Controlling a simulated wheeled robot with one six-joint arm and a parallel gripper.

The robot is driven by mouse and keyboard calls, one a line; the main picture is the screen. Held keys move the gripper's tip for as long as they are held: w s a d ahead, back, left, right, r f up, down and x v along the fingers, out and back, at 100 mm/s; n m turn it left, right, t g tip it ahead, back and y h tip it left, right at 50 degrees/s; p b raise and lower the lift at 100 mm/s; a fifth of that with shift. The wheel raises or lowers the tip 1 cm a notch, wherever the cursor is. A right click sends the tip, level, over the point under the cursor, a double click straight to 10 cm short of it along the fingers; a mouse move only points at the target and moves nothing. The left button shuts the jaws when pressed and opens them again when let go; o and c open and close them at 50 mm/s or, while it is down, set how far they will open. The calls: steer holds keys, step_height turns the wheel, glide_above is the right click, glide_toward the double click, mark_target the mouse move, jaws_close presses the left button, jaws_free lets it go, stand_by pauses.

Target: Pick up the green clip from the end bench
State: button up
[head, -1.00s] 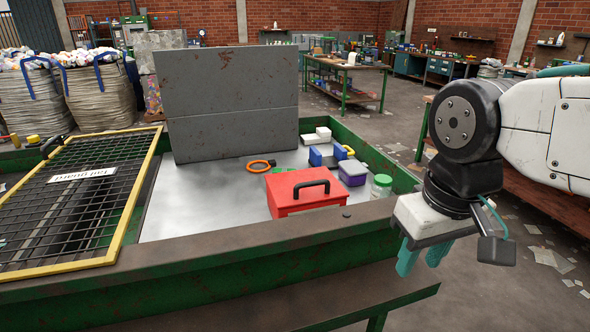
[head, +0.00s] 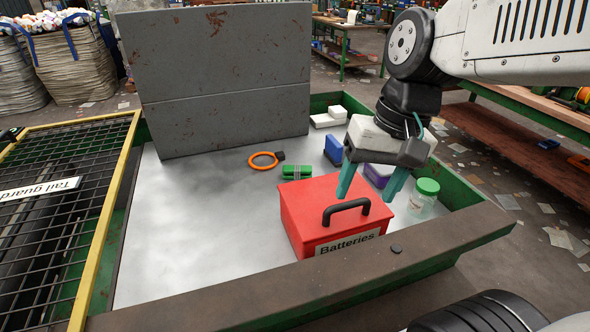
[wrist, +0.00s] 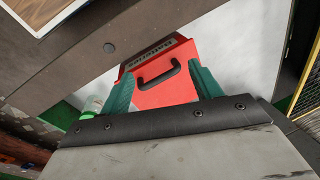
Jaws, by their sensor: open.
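The green clip (head: 296,172) lies on the metal bench top (head: 190,235), just behind the red Batteries box (head: 325,210). It is small and bright green with a greyish middle; its front is close to the box's back edge. My gripper (head: 367,190) is open and empty, with its teal fingers pointing down above the right side of the red box, to the right of the clip. In the wrist view, my gripper (wrist: 163,85) frames the red box (wrist: 165,75) between its fingers. The clip does not show there.
An orange ring (head: 263,160) lies left of the clip. A blue block (head: 333,149), a purple box (head: 379,174) and a green-lidded jar (head: 424,195) stand to the right. A tall grey panel (head: 215,80) stands behind. The bench's left side is clear.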

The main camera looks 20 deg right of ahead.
steer(key=w+f+m+y, duration=0.1)
steer(key=w+m, duration=0.2)
steer(key=w, duration=0.3)
steer(key=w+f+m+y, duration=0.2)
steer(key=w+m, duration=0.1)
steer(key=w, duration=0.3)
steer(key=w+f+m+t+y, duration=0.1)
steer(key=w+m+y, duration=0.1)
steer(key=w, duration=0.4)
steer(key=shift+w+d+f+m, duration=0.1)
steer(key=shift+w+f+m, duration=0.3)
steer(key=shift+m, duration=0.3)
steer(key=w+d+f+m+t+y, duration=0.2)
steer(key=w+d+f+m, duration=0.1)
steer(key=w+f+m, duration=0.4)
steer(key=m+t, duration=0.2)
steer(key=m, duration=0.1)
glide_toward(299, 168)
steer(key=shift+s+a+f+y, duration=0.15)
steer(key=shift+a+f+y, duration=0.2)
steer(key=shift+a, duration=0.2)
steer(key=shift+d+f+m+t+y, duration=0.25)
steer(key=shift+f+m+t, duration=0.15)
steer(key=shift+m, duration=0.7)
steer(key=shift+w+a+f, duration=0.15)
steer(key=shift+w+f, duration=0.05)
steer(key=shift+w, duration=0.05)
steer(key=x, duration=0.7)
steer(key=shift+w, duration=0.2)
steer(key=c, duration=1.2)
